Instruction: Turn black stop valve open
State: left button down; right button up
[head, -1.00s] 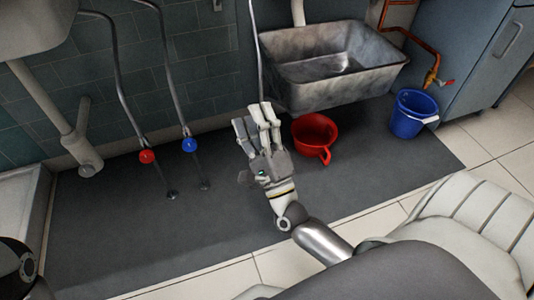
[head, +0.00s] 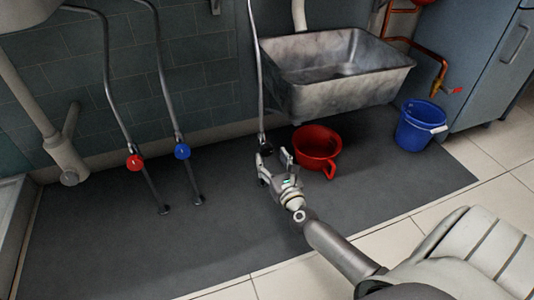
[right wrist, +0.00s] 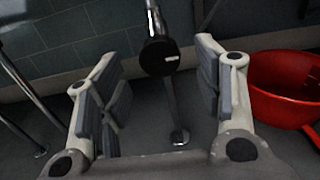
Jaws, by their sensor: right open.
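The black stop valve (head: 266,149) sits low on a thin vertical pipe, left of the sink. In the right wrist view its round black knob (right wrist: 159,56) shows between my fingers, with a small pale mark on its face. My right gripper (head: 274,158) is open and just in front of the valve. In the wrist view the two finger sides (right wrist: 165,85) stand apart on either side of the knob, and I see no contact. My left gripper is not in view.
A red bucket (head: 316,143) stands close to the right of my gripper. A metal sink (head: 345,95) overhangs behind. Red (head: 135,162) and blue (head: 182,151) valves are on pipes to the left. A blue bucket (head: 415,128) stands right. The front floor mat is clear.

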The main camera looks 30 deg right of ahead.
aim_at(268, 153)
jog(key=x, duration=0.4)
jog(key=shift+w+b, duration=0.4)
jog(key=c, duration=1)
jog(key=shift+c, duration=0.2)
